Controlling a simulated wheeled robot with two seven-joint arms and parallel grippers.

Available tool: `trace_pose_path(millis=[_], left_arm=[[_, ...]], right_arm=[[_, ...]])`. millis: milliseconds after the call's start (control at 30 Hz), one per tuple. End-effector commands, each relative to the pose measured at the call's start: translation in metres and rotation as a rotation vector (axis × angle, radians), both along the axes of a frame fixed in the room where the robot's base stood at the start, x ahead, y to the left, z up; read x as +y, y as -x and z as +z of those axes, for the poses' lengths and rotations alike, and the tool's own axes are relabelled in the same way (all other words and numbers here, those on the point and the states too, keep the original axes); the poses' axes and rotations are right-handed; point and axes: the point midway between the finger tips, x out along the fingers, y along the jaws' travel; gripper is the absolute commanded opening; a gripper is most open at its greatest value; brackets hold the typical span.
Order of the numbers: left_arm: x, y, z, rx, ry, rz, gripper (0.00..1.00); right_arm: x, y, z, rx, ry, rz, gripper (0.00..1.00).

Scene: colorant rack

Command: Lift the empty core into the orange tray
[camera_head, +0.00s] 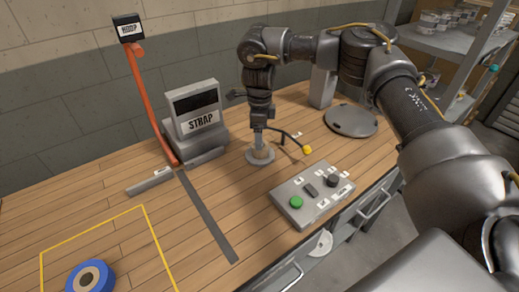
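A small tan core (261,153) stands upright on a round grey base on the wooden bench. My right gripper (260,141) points straight down directly over the core, its fingertips at or just above the core's top. The fingers are too small to tell whether they are open or shut on it. A blue roll with a brown centre (90,276) lies at the lower left, inside a yellow outline. No orange tray is in view. My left gripper is not in view.
A grey box marked STRAP (197,117) stands behind left. An orange bar (148,100) rises to a HOOP sign. A button panel (311,194) and a thin black lever with a yellow knob (307,150) sit right of the core. A grey disc (351,120) lies behind.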

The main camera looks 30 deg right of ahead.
Motion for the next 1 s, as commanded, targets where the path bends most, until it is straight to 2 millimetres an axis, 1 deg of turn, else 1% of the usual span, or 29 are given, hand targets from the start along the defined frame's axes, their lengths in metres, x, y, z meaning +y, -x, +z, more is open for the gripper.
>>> trace_pose_path(millis=[67,200,267,433,500,600,700,867,933,1000], left_arm=[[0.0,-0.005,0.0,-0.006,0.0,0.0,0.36],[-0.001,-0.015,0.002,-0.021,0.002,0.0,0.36],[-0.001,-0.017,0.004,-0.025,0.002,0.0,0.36],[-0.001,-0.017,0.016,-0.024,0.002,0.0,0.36],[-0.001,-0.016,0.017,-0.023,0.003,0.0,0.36],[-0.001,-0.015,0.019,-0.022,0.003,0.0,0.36],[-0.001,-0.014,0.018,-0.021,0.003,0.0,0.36],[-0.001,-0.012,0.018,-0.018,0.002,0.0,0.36],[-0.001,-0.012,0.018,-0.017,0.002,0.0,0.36],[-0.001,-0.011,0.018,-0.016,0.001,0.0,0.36]], right_arm=[[-0.001,0.0,-0.004,-0.001,0.0,-0.001,0.76],[-0.001,0.001,-0.006,-0.001,0.0,-0.003,0.76],[-0.002,0.001,-0.009,0.0,0.0,-0.003,0.76],[-0.003,-0.001,-0.033,0.003,0.001,-0.004,0.76],[-0.003,-0.001,-0.044,0.002,0.001,-0.004,0.76],[-0.003,-0.001,-0.053,0.001,0.0,-0.004,0.76],[-0.003,-0.001,-0.057,-0.001,-0.001,-0.004,0.76],[-0.003,-0.001,-0.058,-0.001,0.0,-0.004,0.76],[-0.003,-0.001,-0.057,-0.001,0.0,-0.003,0.7],[-0.003,-0.001,-0.057,-0.001,0.0,-0.003,0.6]])
